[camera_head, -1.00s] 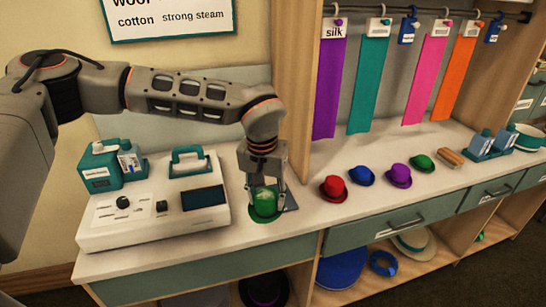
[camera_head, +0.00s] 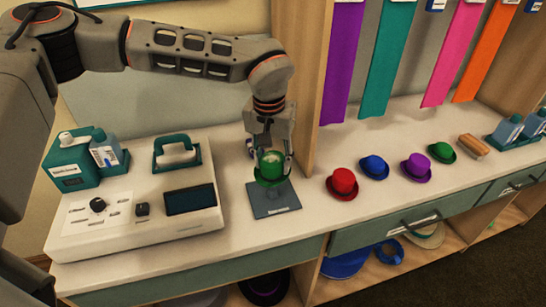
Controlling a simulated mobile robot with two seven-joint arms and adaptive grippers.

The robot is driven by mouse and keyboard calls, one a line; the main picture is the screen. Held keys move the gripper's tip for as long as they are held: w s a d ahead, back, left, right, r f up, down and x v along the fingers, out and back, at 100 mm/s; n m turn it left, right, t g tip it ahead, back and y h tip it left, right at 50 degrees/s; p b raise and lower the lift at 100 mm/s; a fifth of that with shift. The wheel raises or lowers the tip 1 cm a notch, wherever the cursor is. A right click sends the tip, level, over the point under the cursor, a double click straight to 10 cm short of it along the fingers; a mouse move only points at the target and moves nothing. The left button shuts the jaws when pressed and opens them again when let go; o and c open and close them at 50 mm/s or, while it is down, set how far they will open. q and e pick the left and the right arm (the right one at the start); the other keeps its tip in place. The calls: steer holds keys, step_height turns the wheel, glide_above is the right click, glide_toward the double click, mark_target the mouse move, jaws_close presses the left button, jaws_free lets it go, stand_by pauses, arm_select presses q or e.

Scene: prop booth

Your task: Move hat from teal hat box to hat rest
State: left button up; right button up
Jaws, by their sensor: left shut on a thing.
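A green hat (camera_head: 269,172) with a pale patch on its crown is between the fingers of my left gripper (camera_head: 271,160), which is shut on it. Below the hat is the hat rest (camera_head: 270,208), a dark grey square base with a short post partly hidden by the brim. The hat is upright over the rest; I cannot tell whether it touches the post. I cannot make out a teal hat box in this view. My right gripper is not in view.
A white steam unit (camera_head: 130,215) with an iron (camera_head: 177,152) and a teal bottle holder (camera_head: 72,164) stand left. A wooden upright (camera_head: 308,80) stands close behind.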

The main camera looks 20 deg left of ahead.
arm_select(q)
step_height(320, 180, down, 4)
steer(key=shift+r+b, duration=0.1)
steer(key=shift+b, duration=1)
steer(key=shift+f, duration=0.5)
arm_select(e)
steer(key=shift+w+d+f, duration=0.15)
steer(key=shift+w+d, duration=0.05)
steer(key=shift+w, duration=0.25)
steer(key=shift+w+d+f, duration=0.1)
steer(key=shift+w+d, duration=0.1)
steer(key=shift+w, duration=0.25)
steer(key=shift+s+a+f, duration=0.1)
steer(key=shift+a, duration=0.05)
arm_select(q)
steer(key=shift+p, duration=0.4)
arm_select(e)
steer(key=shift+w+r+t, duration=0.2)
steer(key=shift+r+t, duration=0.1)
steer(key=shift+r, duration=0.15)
arm_select(q)
steer(key=shift+f, duration=0.35)
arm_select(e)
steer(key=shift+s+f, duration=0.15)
